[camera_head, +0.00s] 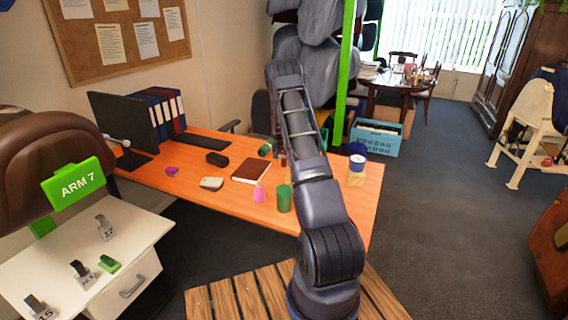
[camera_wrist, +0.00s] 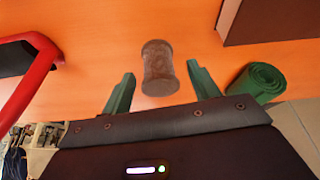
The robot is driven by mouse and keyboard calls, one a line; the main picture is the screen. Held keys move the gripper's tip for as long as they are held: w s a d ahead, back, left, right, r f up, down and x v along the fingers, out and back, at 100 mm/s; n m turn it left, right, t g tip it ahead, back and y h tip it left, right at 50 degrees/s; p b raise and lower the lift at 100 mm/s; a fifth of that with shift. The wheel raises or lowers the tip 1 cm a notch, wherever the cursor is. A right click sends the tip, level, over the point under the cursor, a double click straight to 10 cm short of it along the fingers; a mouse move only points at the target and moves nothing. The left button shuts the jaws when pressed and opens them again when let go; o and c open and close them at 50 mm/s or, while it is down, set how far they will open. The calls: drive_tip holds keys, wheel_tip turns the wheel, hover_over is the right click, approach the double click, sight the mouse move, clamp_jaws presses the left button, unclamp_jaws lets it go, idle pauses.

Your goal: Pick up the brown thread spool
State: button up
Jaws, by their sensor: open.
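The brown thread spool (camera_wrist: 159,68) stands out against the orange desk in the wrist view, with its flared ends at top and bottom. My gripper (camera_wrist: 160,72) is open, with one green finger to the left of the spool and one to the right. A gap shows between the spool and each finger. I cannot tell how far the fingertips are above the desk. In the head view my arm hides the gripper, and I cannot make out the spool for sure.
A green roll (camera_wrist: 258,82) lies right of the right finger. A red-framed object (camera_wrist: 30,75) is at left. On the orange desk (camera_head: 225,201) are a brown notebook (camera_head: 251,170), a green cup (camera_head: 284,199), a pink object (camera_head: 259,195) and a black case (camera_head: 217,159).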

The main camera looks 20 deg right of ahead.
drive_tip(key=shift+w+f, duration=0.2)
drive_tip(key=shift+f, duration=0.15)
drive_tip(key=c, duration=1)
drive_tip(key=shift+r, duration=0.1)
